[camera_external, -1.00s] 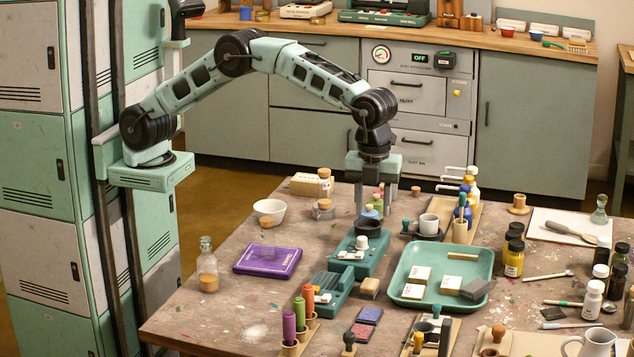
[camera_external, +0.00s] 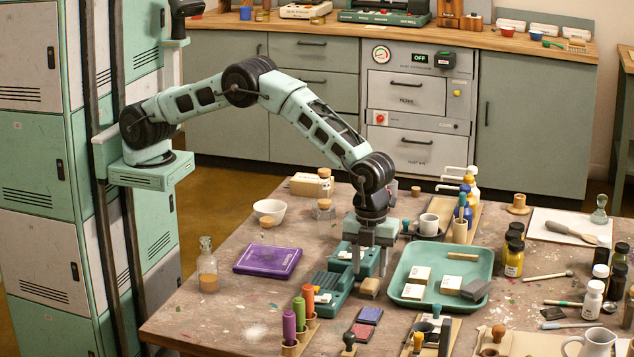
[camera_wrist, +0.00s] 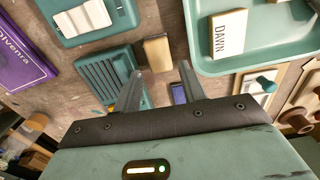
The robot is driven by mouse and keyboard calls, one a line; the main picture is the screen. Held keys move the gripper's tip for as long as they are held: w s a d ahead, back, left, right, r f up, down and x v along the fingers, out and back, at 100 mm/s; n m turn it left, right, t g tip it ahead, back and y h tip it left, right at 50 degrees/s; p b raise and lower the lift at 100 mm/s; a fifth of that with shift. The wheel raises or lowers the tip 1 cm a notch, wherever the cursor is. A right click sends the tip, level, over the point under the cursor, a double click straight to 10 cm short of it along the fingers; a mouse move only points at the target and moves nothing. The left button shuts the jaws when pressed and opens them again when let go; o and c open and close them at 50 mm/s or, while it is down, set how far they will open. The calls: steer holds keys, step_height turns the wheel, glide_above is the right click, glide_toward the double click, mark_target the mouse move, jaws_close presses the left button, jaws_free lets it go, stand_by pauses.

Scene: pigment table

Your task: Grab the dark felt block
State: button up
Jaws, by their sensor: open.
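A dark grey block (camera_external: 476,289), which looks like the felt block, lies at the right end of the green tray (camera_external: 402,293). It is not seen in the wrist view. A small tan block (camera_external: 369,288) with a greyer side lies on the table left of the tray; it also shows in the wrist view (camera_wrist: 157,52). My gripper (camera_external: 370,273) points down just above this tan block, left of the tray. In the wrist view its two fingers (camera_wrist: 160,73) are apart with nothing between them, and the tan block is just beyond their tips.
Green devices (camera_external: 333,288) stand close to the left of my gripper. Light labelled blocks (camera_external: 411,281) lie in the tray. Red and blue pads (camera_external: 369,315) lie in front. A cup (camera_external: 429,222) stands behind the tray. Bare table lies around the purple box (camera_external: 267,260).

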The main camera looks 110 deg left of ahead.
mark_target(369, 282)
steer(key=shift+a+f+p, duration=0.15)
steer(key=shift+f+p, duration=0.05)
steer(key=shift+f, duration=1.05)
steer(key=shift+a+f+p, duration=0.15)
steer(key=shift+f+p, duration=0.05)
steer(key=shift+f, duration=1)
steer(key=c, duration=0.7)
